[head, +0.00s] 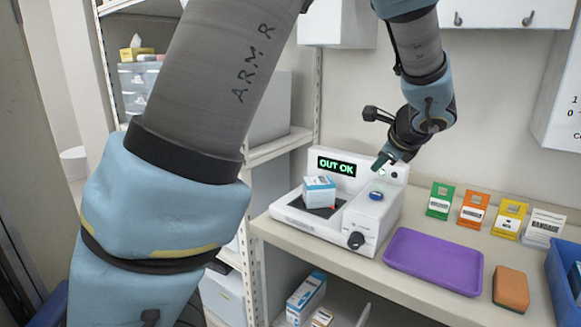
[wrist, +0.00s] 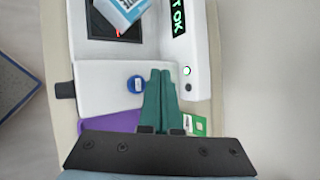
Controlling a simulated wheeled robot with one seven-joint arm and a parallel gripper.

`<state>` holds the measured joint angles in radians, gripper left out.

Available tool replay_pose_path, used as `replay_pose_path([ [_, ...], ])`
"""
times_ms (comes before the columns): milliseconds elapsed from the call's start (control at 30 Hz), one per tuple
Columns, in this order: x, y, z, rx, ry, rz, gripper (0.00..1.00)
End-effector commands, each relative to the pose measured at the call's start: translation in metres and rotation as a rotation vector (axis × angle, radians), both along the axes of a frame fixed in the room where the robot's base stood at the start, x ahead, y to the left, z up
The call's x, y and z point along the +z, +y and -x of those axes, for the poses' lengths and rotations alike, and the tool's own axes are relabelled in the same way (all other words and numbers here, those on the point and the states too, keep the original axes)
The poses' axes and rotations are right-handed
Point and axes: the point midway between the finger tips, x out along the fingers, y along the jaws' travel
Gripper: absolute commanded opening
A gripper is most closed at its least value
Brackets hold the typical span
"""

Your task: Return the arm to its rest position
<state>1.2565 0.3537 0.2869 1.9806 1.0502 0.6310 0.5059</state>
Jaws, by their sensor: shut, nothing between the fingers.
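My gripper (head: 382,161) is above the right side of a white scanner machine (head: 284,213), near its upright panel. In the wrist view its green fingers (wrist: 159,80) are together, with nothing between them. My arm reaches in from the upper right and is bent, and its large links fill the left of the head view. The machine's display (head: 337,167) reads "OUT OK" in green. A white and blue box (head: 319,192) sits on the machine's dark plate. A blue button (head: 376,196) is on the machine, beside the fingers in the wrist view (wrist: 136,84).
A purple tray (head: 435,262) and an orange sponge (head: 511,289) lie on the counter to the right. Several coloured cards, including a green one (head: 440,201), stand behind them. A blue bin (head: 566,262) is at the right edge. Shelves and a wall cabinet (head: 490,14) border the space.

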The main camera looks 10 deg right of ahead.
Motion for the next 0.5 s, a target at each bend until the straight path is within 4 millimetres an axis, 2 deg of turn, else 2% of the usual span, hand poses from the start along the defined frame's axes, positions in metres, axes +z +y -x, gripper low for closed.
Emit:
replay_pose_path([
  [167, -0.023, 0.080, -0.015, 0.280, 0.123, 0.122, 0.00],
  [233, -0.035, 0.120, -0.014, 0.440, 0.185, 0.200, 0.00],
  [400, -0.058, 0.205, 0.002, 0.843, 0.302, 0.397, 0.00],
  [500, -0.068, 0.247, 0.018, 1.083, 0.348, 0.517, 0.00],
])
